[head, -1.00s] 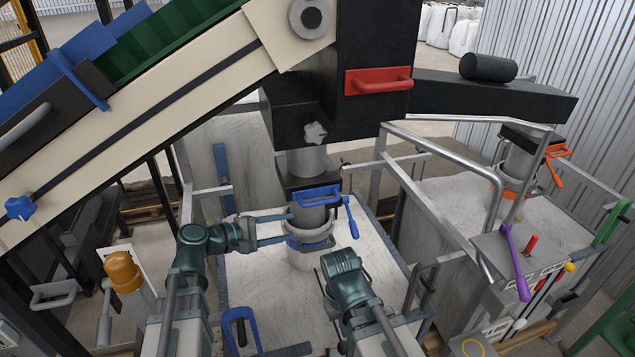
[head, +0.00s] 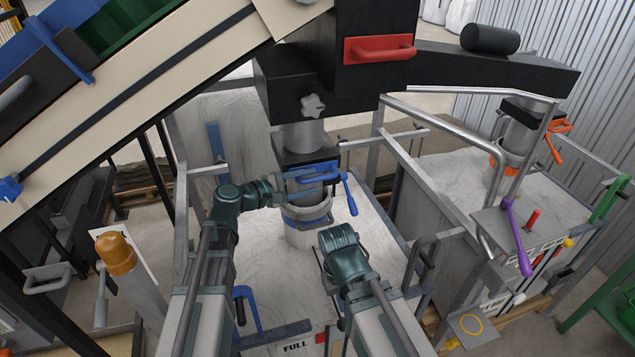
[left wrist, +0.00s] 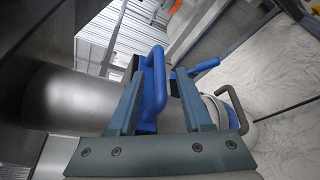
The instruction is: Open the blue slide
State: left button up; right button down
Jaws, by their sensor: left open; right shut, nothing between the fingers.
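The blue slide shows as a blue handle (head: 334,177) on the grey spout under the black housing. It also shows in the left wrist view (left wrist: 157,80) as a blue loop. My left gripper (head: 312,181) is at the slide handle; in the left wrist view its fingers (left wrist: 158,82) are open, one on each side of the blue loop. Whether they touch it I cannot tell. My right gripper (head: 322,262) is below and to the right, over the white bag; its fingers are mostly hidden behind its wrist. It is shut and empty.
A blue lever (head: 350,195) hangs just right of the slide. A grey collar with a blue band (head: 308,222) circles the spout below. A white bag (head: 275,275) stands beneath, inside a metal frame. A red handle (head: 379,50) is above on the housing.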

aim_at(312, 181)
pick_arm(q)
jog(key=shift+x, duration=1.7)
jog(key=shift+c, duration=0.2)
grip_shut()
